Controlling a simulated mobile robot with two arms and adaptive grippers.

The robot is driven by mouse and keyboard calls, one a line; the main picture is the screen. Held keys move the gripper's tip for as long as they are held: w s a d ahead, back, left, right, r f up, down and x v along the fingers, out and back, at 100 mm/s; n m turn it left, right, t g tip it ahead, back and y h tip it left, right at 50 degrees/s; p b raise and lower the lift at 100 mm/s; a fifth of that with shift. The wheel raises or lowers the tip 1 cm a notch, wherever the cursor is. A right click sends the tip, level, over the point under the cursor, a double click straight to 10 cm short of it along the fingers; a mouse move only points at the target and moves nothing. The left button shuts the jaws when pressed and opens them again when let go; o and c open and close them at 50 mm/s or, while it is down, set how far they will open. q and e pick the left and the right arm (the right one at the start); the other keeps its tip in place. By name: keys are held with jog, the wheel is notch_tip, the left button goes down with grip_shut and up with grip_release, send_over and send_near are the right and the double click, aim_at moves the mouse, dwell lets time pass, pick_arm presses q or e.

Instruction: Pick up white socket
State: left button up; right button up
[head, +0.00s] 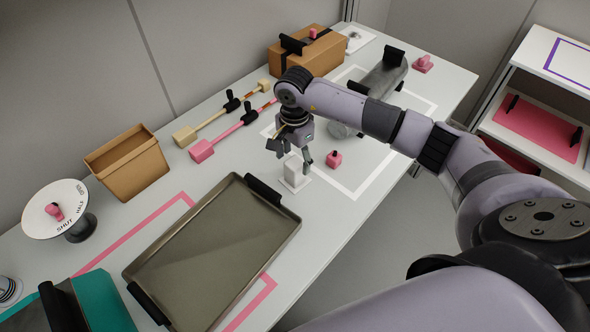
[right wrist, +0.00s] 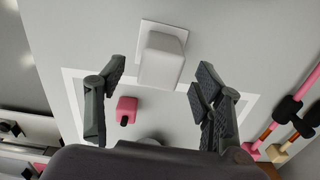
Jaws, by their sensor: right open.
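The white socket (head: 293,172) is a small upright white block on a thin white square plate on the grey table. In the right wrist view the white socket (right wrist: 162,58) appears at the top centre, ahead of the fingers. My right gripper (head: 290,158) is open just above and around the top of the socket in the head view. In the right wrist view my right gripper (right wrist: 159,82) has its fingers apart, one to each side of the socket, with clear gaps and nothing held. My left gripper is not in view.
A pink block (head: 334,159) stands close to the right of the socket. A dark tray (head: 215,255) lies in front left.

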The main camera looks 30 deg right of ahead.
notch_tip(320, 180, down, 6)
jog(key=shift+r+p, duration=0.25)
jog(key=shift+p, duration=0.65)
jog(key=shift+w+f, duration=0.1)
jog(key=shift+f, duration=0.2)
jog(key=shift+c, duration=0.2)
jog(key=shift+d, duration=0.1)
jog(key=c, duration=1.3)
jog(key=shift+r, duration=0.1)
